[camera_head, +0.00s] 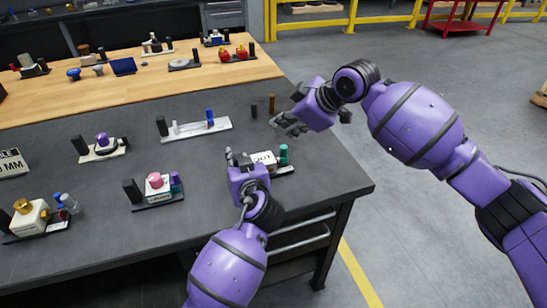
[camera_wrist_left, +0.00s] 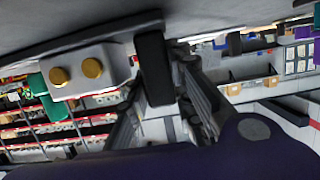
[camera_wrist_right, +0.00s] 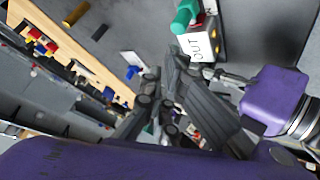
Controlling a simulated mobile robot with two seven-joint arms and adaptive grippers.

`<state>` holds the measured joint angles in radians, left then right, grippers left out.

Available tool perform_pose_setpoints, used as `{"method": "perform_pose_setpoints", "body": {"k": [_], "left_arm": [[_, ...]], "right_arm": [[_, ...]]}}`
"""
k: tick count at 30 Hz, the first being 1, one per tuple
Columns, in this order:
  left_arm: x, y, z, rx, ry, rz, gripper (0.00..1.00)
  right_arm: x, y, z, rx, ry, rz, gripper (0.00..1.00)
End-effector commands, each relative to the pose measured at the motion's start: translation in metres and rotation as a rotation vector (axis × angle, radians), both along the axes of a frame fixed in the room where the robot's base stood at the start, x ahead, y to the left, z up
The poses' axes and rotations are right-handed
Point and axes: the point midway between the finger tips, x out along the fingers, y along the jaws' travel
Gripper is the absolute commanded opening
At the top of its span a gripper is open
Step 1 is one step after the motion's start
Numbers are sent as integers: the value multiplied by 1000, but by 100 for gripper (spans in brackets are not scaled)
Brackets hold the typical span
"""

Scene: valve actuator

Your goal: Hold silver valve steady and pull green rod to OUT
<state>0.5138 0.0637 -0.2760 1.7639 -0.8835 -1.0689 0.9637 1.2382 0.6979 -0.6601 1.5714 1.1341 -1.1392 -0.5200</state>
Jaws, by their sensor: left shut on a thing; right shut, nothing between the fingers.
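The silver valve (camera_head: 262,160) with its white OUT label sits on a dark base near the right end of the grey tabletop. The green rod (camera_head: 284,153) stands at its right end; it also shows in the left wrist view (camera_wrist_left: 45,98) and the right wrist view (camera_wrist_right: 183,18). My left gripper (camera_head: 238,160) is at the valve's left end, shut on the black upright block (camera_wrist_left: 155,68) there. My right gripper (camera_head: 284,125) is shut and empty, behind and above the valve, apart from the rod. In the right wrist view its fingers (camera_wrist_right: 175,75) point toward the valve.
A pink-topped unit (camera_head: 157,184) stands to the left, and a white bar unit (camera_head: 196,128) behind left. The grey tabletop (camera_head: 335,180) is clear toward its right corner.

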Motion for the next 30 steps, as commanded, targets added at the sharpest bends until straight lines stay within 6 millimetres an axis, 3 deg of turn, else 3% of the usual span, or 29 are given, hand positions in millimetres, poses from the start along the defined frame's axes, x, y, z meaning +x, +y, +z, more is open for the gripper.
{"method": "perform_pose_setpoints", "body": {"k": [1, 3, 9, 15, 22, 30], "left_arm": [[0, -1, 0, -2, 0, -1, 0], [0, -1, 0, -2, 0, -1, 0], [0, -1, -1, -2, 0, -1, 0], [0, 0, -1, -1, 1, 0, 0], [0, 0, -1, -1, 1, 0, 0], [0, -1, -1, -2, 0, -1, 0]], "right_arm": [[-3, -1, 12, -118, -35, 103, 0], [-13, 2, 15, -292, -77, 271, 0], [-47, 23, 8, -750, -182, 757, 0], [-68, 39, 9, -1041, -236, 1076, 0], [-71, 41, 1, -1137, -244, 1180, 0], [-55, 35, -43, -1133, -244, 1179, 0]]}}
